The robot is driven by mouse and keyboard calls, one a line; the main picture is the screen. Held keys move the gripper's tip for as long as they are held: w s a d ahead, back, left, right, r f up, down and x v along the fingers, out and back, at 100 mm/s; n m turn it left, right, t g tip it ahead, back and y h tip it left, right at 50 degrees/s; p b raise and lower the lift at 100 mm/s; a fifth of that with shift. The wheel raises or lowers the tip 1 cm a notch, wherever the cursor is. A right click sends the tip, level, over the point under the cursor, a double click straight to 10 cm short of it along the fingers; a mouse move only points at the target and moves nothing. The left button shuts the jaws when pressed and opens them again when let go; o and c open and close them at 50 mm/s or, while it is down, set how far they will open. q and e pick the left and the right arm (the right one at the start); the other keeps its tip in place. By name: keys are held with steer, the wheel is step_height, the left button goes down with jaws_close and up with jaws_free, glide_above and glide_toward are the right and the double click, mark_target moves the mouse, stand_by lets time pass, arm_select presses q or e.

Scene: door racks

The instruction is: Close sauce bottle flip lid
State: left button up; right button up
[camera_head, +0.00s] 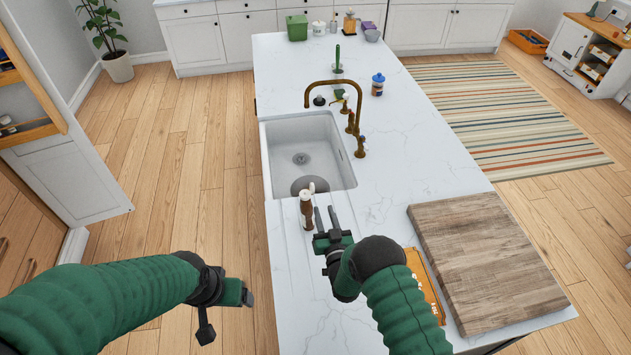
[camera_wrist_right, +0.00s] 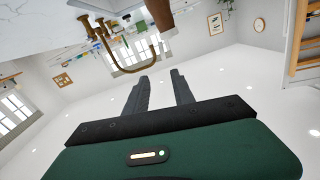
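The sauce bottle (camera_head: 306,209) is brown with a pale top and stands upright on the white counter, just in front of the sink. The pale lid (camera_head: 311,187) shows at its top, but it is too small to tell how far it is open. My right gripper (camera_head: 325,209) is open and empty, close to the right of the bottle, with its fingers pointing toward the sink. In the right wrist view, part of the brown bottle (camera_wrist_right: 160,14) shows beyond the spread fingers (camera_wrist_right: 160,76). My left gripper (camera_head: 240,294) is off the counter's left side, away from the bottle; its fingers are not clear.
The sink (camera_head: 308,150) with a brass faucet (camera_head: 345,90) lies behind the bottle. A wooden cutting board (camera_head: 485,255) and an orange item (camera_head: 425,283) lie to the right. A blue-lidded jar (camera_head: 377,86) stands farther back. The counter between bottle and board is mostly clear.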

steer(key=p+v, duration=0.2)
steer(key=v, duration=0.4)
steer(key=shift+s, duration=0.3)
steer(key=shift+d, duration=0.15)
steer(key=shift+f, duration=0.1)
